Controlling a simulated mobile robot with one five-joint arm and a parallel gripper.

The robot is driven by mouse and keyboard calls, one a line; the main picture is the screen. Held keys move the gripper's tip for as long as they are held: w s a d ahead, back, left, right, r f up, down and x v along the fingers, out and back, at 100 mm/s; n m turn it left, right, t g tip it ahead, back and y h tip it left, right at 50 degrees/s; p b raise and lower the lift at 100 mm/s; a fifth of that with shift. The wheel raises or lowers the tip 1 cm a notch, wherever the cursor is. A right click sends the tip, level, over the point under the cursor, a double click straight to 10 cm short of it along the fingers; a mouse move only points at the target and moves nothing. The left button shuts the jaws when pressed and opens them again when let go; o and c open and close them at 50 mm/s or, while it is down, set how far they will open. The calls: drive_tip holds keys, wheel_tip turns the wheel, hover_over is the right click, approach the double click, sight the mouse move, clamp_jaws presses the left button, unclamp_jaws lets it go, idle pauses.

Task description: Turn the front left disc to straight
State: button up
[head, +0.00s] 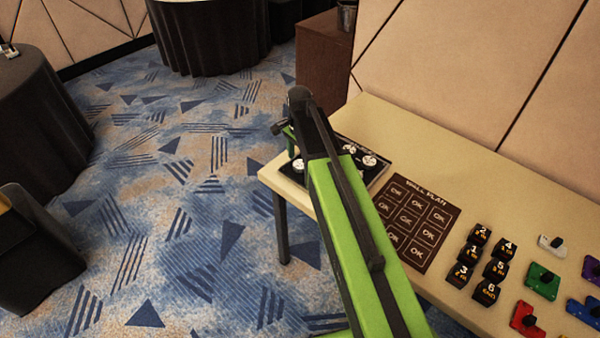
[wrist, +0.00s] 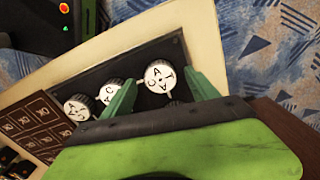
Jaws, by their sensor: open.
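A dark panel (head: 380,180) at the table's left end carries several white lettered discs. The front left disc (head: 298,165) is at the panel's near left corner. In the wrist view this disc (wrist: 159,74) is white, with black letters that look like C, A and T, and a small mark at its centre. My gripper (wrist: 162,80) is open, with one green finger on each side of this disc. I cannot tell whether the fingers touch it. In the head view my gripper (head: 287,131) is seen side-on, and my arm hides part of the panel.
Two other discs, one (wrist: 109,92) and another (wrist: 77,108), stand in line to its left in the wrist view. Back discs (head: 369,160) show in the head view. A brown wall plan board (head: 417,222), black numbered blocks (head: 483,262) and coloured pieces lie to the right.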

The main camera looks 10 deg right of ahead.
drive_tip(key=shift+f+b, duration=0.3)
drive_tip(key=shift+f, duration=0.55)
drive_tip(key=shift+r, duration=0.1)
drive_tip(key=c, duration=1.4)
drive_tip(key=shift+n, duration=0.3)
